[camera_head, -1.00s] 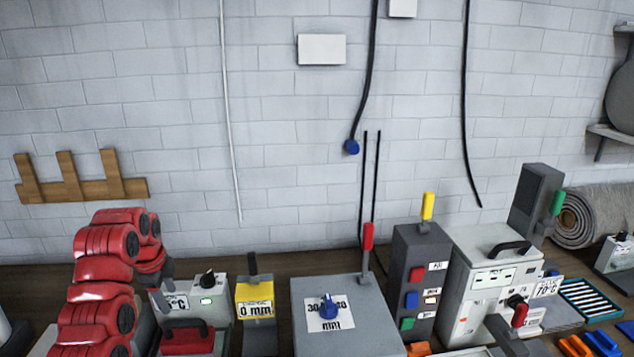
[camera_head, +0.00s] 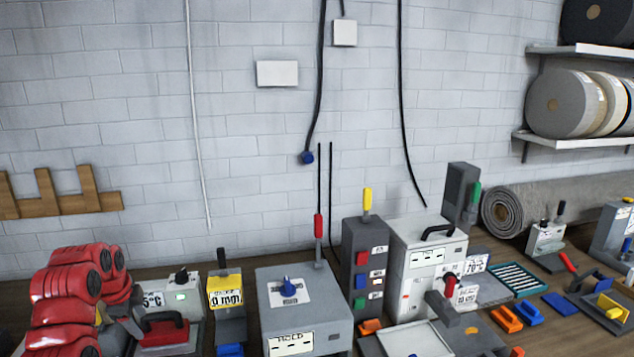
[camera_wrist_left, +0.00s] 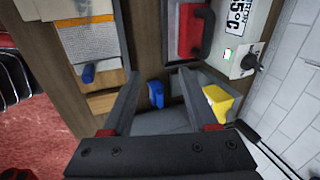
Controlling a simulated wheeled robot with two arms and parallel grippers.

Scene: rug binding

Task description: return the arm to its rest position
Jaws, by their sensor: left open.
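My left arm (camera_head: 72,295) shows as folded red links at the lower left of the head view. Its gripper is hard to make out there, low beside the red-handled press. In the left wrist view my left gripper (camera_wrist_left: 159,78) has its two fingers wide apart with nothing between them. Beyond the fingers lie a blue piece (camera_wrist_left: 156,94) and the wooden bench top (camera_wrist_left: 148,45). My right gripper is in no view.
Close to the arm stand the red press (camera_head: 165,334), a grey temperature box (camera_head: 182,300) and a yellow gauge (camera_head: 225,290). A large grey box (camera_head: 305,310), a button tower (camera_head: 362,265) and a white machine (camera_head: 420,255) stand to the right. The wall is behind.

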